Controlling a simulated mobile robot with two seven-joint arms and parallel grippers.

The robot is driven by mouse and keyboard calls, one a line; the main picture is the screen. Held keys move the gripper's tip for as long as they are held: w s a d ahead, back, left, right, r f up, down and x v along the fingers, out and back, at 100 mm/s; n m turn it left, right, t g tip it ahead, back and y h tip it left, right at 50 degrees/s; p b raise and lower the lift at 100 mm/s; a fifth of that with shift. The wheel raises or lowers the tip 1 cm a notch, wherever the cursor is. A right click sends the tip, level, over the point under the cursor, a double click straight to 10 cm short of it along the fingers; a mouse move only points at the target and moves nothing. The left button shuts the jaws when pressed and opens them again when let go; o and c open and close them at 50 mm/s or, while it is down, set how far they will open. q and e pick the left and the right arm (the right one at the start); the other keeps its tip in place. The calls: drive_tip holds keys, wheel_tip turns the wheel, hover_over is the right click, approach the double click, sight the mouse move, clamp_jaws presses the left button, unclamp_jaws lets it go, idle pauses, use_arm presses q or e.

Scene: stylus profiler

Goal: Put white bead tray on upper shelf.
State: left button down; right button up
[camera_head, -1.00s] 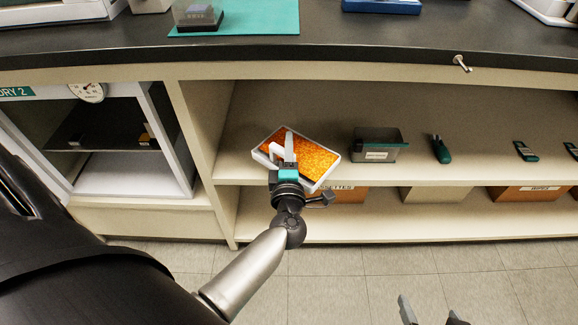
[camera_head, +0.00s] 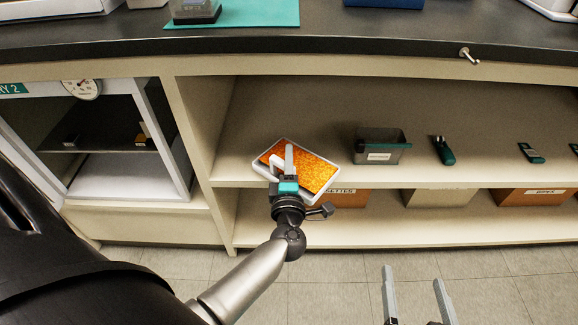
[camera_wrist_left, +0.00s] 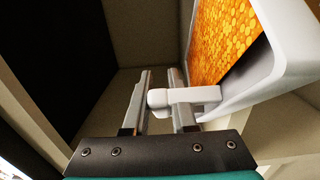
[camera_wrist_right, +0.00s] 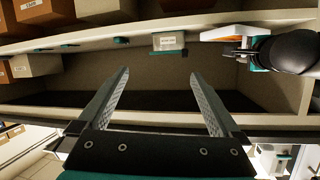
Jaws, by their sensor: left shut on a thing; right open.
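The white bead tray (camera_head: 325,188), filled with orange beads, is at the left end of the upper shelf (camera_head: 480,165), tilted at an angle in the head view. My left gripper (camera_head: 283,170) is shut on the tray's white handle (camera_wrist_left: 190,97), which sits between its fingers in the left wrist view. The tray overlaps the shelf's front edge; I cannot tell whether it touches the shelf. My right gripper (camera_head: 418,300) is open and empty, low in front of the shelves. Its spread fingers (camera_wrist_right: 160,100) show in the right wrist view, where the tray (camera_wrist_right: 222,34) appears at upper right.
A clear bin with a teal rim (camera_head: 380,148) stands right of the tray. A green-handled tool (camera_head: 443,150) and a small dark device (camera_head: 531,153) lie further right. A cabinet divider (camera_head: 197,140) stands close left.

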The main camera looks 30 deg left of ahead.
use_arm(q)
drive_tip(key=shift+f+b, duration=0.5)
drive_tip(key=shift+f, duration=0.5)
use_arm(e)
drive_tip(key=shift+s+a+r+m+t+y, duration=0.15)
drive_tip(key=shift+s+a+r+t+y, duration=0.2)
drive_tip(key=shift+t, duration=0.35)
drive_tip(key=shift+s+a+r+m+t+y, duration=0.2)
drive_tip(key=shift+a+r+t, duration=0.15)
drive_tip(key=shift+r+t, duration=0.3)
drive_tip(key=shift+f, duration=0.1)
use_arm(q)
drive_tip(key=shift+f, duration=0.15)
drive_tip(key=c, duration=0.7)
unclamp_jaws()
